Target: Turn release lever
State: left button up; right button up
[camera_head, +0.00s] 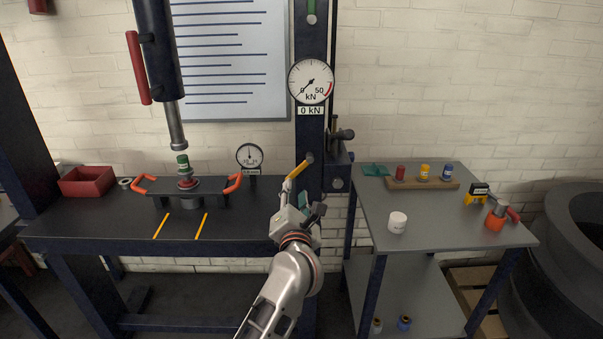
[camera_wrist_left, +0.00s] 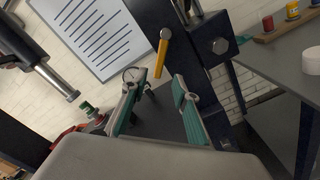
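The release lever is a yellow bar (camera_head: 298,170) on a dark pivot at the press column, slanting down to the left. In the left wrist view, the lever (camera_wrist_left: 161,53) hangs ahead, its lower end between the fingertips in the picture; I cannot tell whether it is within reach of them. My left gripper (camera_head: 294,198) is just below the lever in the head view. In the wrist view, its teal-padded fingers (camera_wrist_left: 156,88) are spread apart with nothing between them. My right gripper is in neither view.
The column's gauge (camera_head: 311,82) reads 0 kN. A fixture with orange handles (camera_head: 233,183) stands on the dark press table (camera_head: 80,225) under the ram (camera_head: 177,127). The right table (camera_head: 440,232) holds a white jar (camera_head: 397,222), a wooden rack (camera_head: 405,184) and tools.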

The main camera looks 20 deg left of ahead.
aim_at(295, 174)
pick_arm(q)
jog(key=b+x, duration=0.1)
jog(key=x, duration=0.5)
jog(key=shift+w+f+b, duration=0.1)
jog(key=shift+w+b, duration=0.05)
jog(key=shift+b, duration=0.15)
jog(key=shift+w+a, duration=0.15)
jog(key=shift+w, duration=0.45)
grip_shut()
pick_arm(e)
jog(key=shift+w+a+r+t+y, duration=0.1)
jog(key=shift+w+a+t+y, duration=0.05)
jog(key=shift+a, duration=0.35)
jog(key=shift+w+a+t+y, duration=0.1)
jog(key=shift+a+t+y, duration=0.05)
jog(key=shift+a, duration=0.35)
